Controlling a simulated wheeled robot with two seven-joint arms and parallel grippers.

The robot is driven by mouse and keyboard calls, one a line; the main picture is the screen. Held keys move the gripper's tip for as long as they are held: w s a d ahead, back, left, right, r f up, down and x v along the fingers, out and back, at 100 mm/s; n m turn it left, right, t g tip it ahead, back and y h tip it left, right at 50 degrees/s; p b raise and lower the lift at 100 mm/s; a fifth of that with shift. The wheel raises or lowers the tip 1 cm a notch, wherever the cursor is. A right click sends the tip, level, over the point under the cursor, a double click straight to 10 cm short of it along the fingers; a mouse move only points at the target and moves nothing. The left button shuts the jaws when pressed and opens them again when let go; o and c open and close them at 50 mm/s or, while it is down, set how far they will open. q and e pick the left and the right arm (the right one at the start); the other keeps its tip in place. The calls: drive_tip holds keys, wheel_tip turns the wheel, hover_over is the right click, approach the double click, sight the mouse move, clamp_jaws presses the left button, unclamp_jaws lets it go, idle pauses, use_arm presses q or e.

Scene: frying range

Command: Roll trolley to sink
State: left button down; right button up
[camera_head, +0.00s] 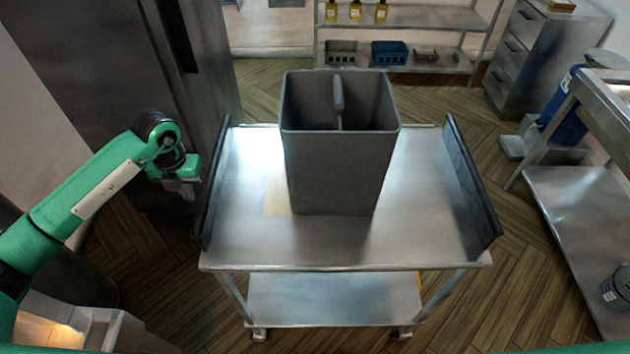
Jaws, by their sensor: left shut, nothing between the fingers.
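The trolley (425,225) is a steel cart with a flat top, a lower shelf (335,298) and dark upright side handles, the left one (211,190) and the right one (472,180). It stands right in front of me on the wood floor. A tall grey divided bin (335,165) stands on its top. My left gripper (190,188) is at the left end of the trolley, close to the left handle; I cannot tell whether it touches. It is shut and holds nothing. My right gripper does not show. I cannot make out a sink.
A steel shelf unit (420,17) with bottles and baskets stands at the back. A drawer cabinet (535,50) is at the back right. A steel table (590,205) stands on the right. A large dark steel cabinet (120,50) is close on the left. Floor is free between trolley and table.

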use_arm(q)
wheel_tip(320, 180, down, 6)
drive_tip(key=b, duration=0.5)
idle(0.6)
drive_tip(key=shift+f, duration=0.1)
